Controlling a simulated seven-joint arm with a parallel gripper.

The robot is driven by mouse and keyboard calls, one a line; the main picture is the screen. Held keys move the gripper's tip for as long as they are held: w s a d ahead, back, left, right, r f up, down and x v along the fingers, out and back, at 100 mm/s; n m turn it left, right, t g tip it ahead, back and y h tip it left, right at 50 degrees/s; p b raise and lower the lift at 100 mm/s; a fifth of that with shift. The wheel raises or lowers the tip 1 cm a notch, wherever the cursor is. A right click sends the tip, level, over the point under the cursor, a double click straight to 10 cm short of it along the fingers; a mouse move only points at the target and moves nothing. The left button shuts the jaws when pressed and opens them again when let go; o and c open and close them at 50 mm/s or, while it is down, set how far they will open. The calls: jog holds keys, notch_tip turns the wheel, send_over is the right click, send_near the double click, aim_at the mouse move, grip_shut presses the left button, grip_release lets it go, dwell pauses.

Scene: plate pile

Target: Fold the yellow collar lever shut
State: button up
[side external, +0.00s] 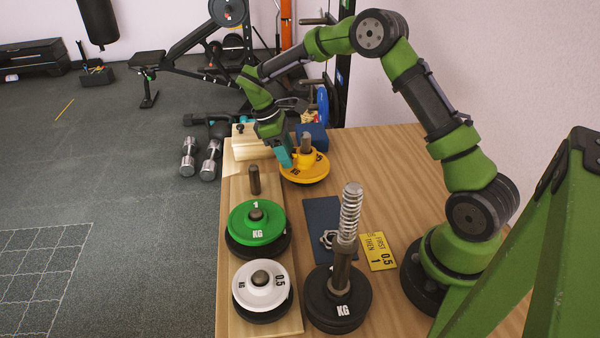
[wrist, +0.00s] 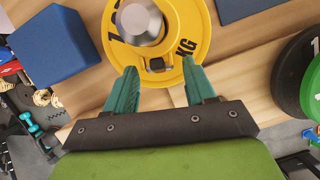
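A yellow plate (side external: 318,172) marked KG lies flat around an upright metal peg (side external: 306,142) at the back of the table. A raised yellow part, possibly the collar, rings the peg. In the wrist view the yellow plate (wrist: 198,22) fills the top middle, with the peg's round end (wrist: 140,22) at its centre. A small dark piece (wrist: 157,65) sits beside the peg; I cannot tell if it is the lever. My gripper (wrist: 160,72) is open, its teal fingers apart on either side of that piece. In the side view my gripper (side external: 284,158) is at the plate's left edge.
A wooden board (side external: 236,190) holds a bare peg (side external: 254,180), a green plate (side external: 250,230) and a white plate (side external: 258,298). A spring-topped post (side external: 348,225) stands on dark plates in front. A yellow card (side external: 378,252) lies right. A blue block (side external: 312,131) stands behind.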

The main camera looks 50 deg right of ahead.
jog(key=shift+r, duration=0.1)
jog(key=v, duration=1.6)
jog(key=shift+w+r, duration=0.2)
jog(key=shift+r, duration=0.15)
jog(key=shift+a, duration=0.1)
